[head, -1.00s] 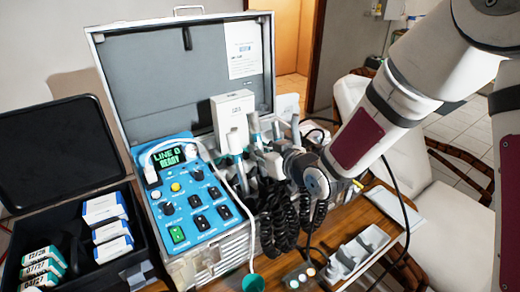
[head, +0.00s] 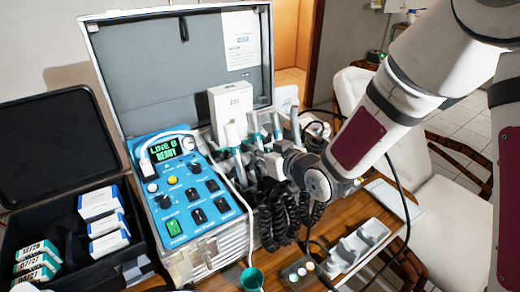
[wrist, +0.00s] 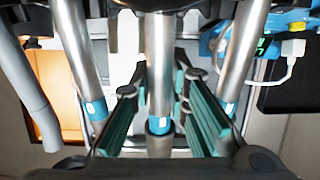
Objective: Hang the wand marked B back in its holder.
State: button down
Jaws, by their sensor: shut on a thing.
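My gripper (wrist: 160,108) has teal-padded fingers on both sides of the middle metal wand (wrist: 159,60), which has a blue band low on it, and is shut on it. A pale mark on the band is too small to read. Another banded wand stands to each side, left (wrist: 78,60) and right (wrist: 240,60), apart from the fingers. In the head view my gripper (head: 272,160) is at the row of wands (head: 254,124) in the open case. The holders are mostly hidden behind my gripper and the black coiled cords (head: 280,215).
The blue control panel (head: 190,190) reads "LINE B READY". A white box (head: 231,108) stands behind the wands. A black case (head: 60,160) with small boxes is at left. A grey tray (head: 358,243) and a teal cup (head: 252,279) are in front.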

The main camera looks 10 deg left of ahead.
jog(key=shift+s+d+f, duration=0.1)
jog(key=shift+f, duration=0.3)
jog(key=c, duration=1.5)
grip_release()
jog(key=shift+o, duration=0.2)
jog(key=p+v, duration=0.2)
jog(key=v, duration=0.6)
